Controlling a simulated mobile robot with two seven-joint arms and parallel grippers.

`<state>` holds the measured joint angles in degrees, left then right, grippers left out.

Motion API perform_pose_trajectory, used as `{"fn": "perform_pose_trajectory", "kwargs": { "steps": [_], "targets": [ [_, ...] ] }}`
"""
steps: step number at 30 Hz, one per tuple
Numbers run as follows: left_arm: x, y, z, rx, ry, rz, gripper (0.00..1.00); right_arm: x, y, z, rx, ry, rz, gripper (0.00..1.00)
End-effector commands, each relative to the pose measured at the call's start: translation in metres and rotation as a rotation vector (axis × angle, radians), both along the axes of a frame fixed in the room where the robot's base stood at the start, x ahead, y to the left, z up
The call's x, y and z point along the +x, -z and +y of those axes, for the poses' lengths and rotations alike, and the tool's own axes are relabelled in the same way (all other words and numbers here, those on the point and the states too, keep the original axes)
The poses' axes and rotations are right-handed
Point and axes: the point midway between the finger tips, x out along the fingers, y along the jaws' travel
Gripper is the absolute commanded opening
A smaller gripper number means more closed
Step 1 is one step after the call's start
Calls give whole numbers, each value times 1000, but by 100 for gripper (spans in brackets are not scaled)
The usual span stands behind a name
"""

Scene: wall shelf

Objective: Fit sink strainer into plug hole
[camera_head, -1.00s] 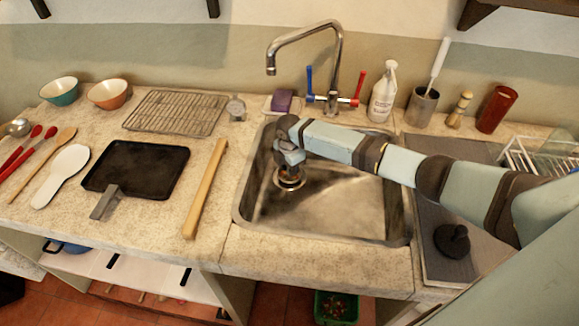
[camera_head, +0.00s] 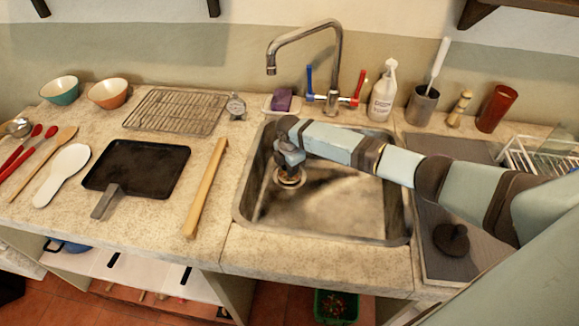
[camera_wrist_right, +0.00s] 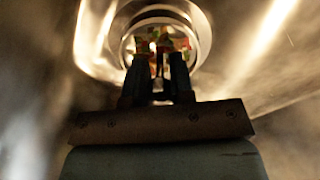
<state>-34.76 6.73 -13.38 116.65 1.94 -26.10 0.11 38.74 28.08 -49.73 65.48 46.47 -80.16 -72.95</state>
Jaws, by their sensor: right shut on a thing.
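My right gripper (camera_head: 290,158) reaches down into the steel sink (camera_head: 335,226), over its back left part. It is shut on the sink strainer (camera_head: 290,179), which shows as a small round metal piece low in the basin. In the right wrist view the gripper's fingertips (camera_wrist_right: 158,62) meet the strainer (camera_wrist_right: 128,46), which has red, green and yellow bits in it. A wider bright metal ring surrounds it. The plug hole is mostly hidden, and I cannot tell how deep the strainer sits in it. My left gripper is not in view.
The tap (camera_head: 332,60) arches over the sink's back edge. A dark plug (camera_head: 452,240) lies on the grey mat at right. A wooden bar (camera_head: 205,190) and a black pan (camera_head: 137,168) lie at left. A green bin (camera_head: 336,306) stands below the counter.

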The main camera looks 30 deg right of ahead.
Motion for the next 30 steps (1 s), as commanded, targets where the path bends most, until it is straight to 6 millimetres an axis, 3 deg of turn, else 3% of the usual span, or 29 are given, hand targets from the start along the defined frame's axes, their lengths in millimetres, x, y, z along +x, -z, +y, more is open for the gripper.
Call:
{"fn": "perform_pose_trajectory", "kwargs": {
  "steps": [21,22,25,30],
  "targets": [
    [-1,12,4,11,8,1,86,0,19,0,0,0,0,0],
    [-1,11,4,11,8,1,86,0,18,0,0,0,-1,26],
    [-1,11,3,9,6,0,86,0,18,0,0,0,0,50],
    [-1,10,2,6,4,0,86,0,18,0,0,0,0,52]
  ]
}}
